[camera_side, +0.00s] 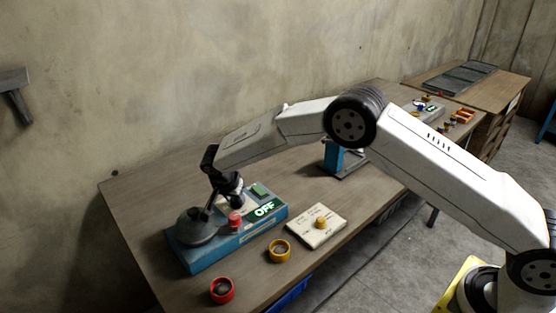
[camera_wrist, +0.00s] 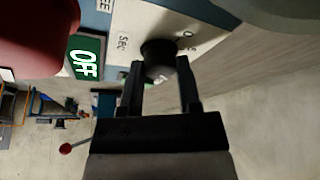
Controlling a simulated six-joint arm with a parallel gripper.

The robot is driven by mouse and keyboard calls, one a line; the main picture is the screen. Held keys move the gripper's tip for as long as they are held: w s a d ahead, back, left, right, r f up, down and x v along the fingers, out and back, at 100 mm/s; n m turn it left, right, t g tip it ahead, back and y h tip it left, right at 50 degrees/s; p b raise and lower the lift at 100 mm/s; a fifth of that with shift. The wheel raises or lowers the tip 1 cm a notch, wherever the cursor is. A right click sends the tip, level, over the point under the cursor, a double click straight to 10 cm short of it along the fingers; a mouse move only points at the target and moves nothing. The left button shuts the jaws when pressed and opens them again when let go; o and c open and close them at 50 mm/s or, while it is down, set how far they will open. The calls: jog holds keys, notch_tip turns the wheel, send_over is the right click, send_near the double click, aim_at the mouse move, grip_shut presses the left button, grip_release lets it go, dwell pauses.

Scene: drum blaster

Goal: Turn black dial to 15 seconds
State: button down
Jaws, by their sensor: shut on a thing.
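The black dial (camera_wrist: 158,58) is on a white plate (camera_wrist: 200,38) marked "SEC" in the wrist view. My gripper (camera_wrist: 161,88) has its two fingers around the dial's sides and is shut on it. In the side view, my gripper (camera_side: 232,193) points down over the blue machine (camera_side: 252,230) and hides most of the dial. The dial's setting cannot be read. A green display (camera_wrist: 86,58) beside the plate reads "OFF"; it also shows in the side view (camera_side: 265,209).
A red button (camera_side: 235,220) and a grey domed lid (camera_side: 198,228) are close to my gripper. A red ring (camera_side: 222,290), a yellow ring (camera_side: 279,250) and a white plate with a yellow knob (camera_side: 320,222) are in front. The table's left back is clear.

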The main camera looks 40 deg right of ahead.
jog(key=shift+c, duration=1.5)
grip_release()
jog(key=shift+a+r, duration=0.1)
jog(key=shift+r, duration=0.05)
jog(key=v, duration=0.7)
jog(key=shift+r, duration=0.25)
jog(key=shift+s, duration=0.1)
